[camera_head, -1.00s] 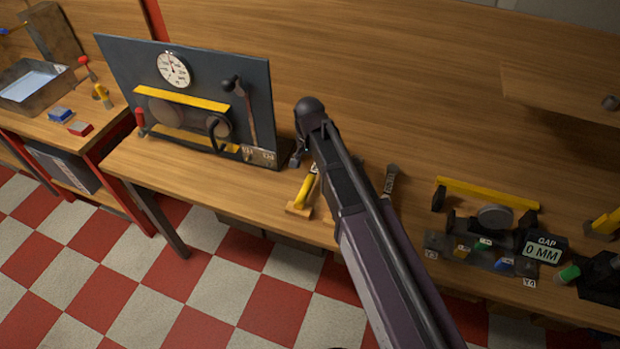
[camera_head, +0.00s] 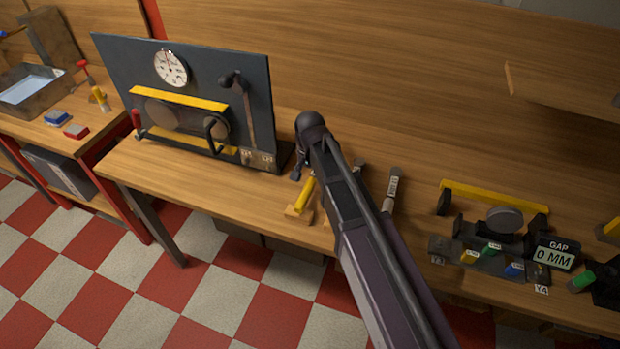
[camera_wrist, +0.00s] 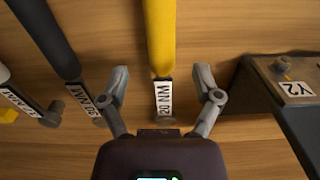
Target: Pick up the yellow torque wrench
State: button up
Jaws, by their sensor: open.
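The yellow torque wrench (camera_wrist: 160,38) lies in the middle of the wrist view, with a white "20 NM" label and a grey end toward my gripper. My gripper (camera_wrist: 160,80) is open, with one finger on each side of the labelled part and a visible gap to both. In the head view a yellow handle (camera_head: 305,195) shows on the bench beside my arm; my arm hides much of that area. My fingers cannot be made out clearly there.
A black-handled wrench (camera_wrist: 50,45) lies left of the yellow one, with another labelled tool (camera_wrist: 20,98) further left. A dark block tagged Y2 (camera_wrist: 292,88) stands close on the right. A dark gauge panel (camera_head: 190,100) stands on the bench (camera_head: 150,175).

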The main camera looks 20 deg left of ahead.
aim_at(309, 184)
jog(key=shift+s+a+f+b, duration=0.1)
jog(key=shift+f+b, duration=2.5)
jog(key=shift+f, duration=0.05)
grip_shut()
